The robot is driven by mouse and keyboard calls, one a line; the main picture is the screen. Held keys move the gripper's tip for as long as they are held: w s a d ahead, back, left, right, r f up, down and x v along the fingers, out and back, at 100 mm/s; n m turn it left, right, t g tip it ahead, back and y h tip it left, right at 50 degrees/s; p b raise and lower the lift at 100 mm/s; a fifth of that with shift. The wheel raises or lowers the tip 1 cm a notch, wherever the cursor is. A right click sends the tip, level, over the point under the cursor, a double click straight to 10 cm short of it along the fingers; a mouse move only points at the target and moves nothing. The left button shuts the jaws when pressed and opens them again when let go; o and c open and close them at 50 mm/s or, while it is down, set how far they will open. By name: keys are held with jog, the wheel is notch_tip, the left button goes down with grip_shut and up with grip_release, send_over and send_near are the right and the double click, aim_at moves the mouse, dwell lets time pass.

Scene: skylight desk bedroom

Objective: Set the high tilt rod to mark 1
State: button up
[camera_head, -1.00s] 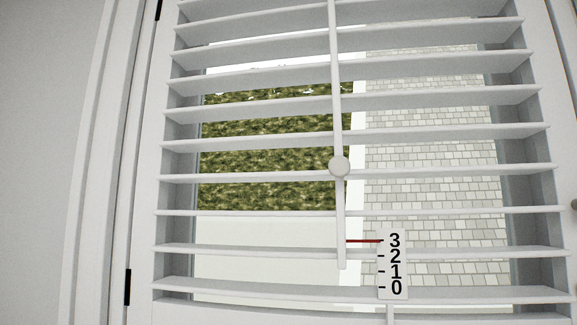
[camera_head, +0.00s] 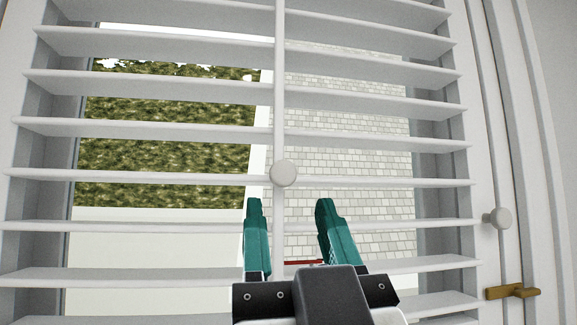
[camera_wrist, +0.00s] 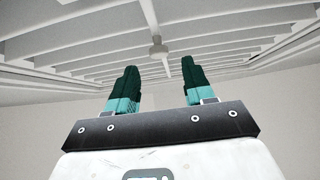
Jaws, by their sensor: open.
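The white tilt rod (camera_head: 280,90) runs upright in front of the louvred shutter, with a round white knob (camera_head: 284,173) on it. In the wrist view the knob (camera_wrist: 158,51) shows beyond and between my fingertips. My gripper (camera_head: 289,202) is open and empty, just below the knob in the head view, its teal fingers to either side of the rod's line. The red pointer (camera_head: 304,262) shows only in part between the fingers. The number scale is hidden behind my gripper, so the mark cannot be read now.
Several white slats (camera_head: 150,176) span the shutter panel. A second round knob (camera_head: 497,217) and a brass latch (camera_head: 513,291) sit on the frame at the right. Hedge and brick wall show behind the slats.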

aim_at(284, 180)
jog(key=p+x, duration=0.2)
jog(key=x, duration=0.5)
jog(key=shift+w+p, duration=0.2)
jog(key=shift+p, duration=0.1)
grip_shut()
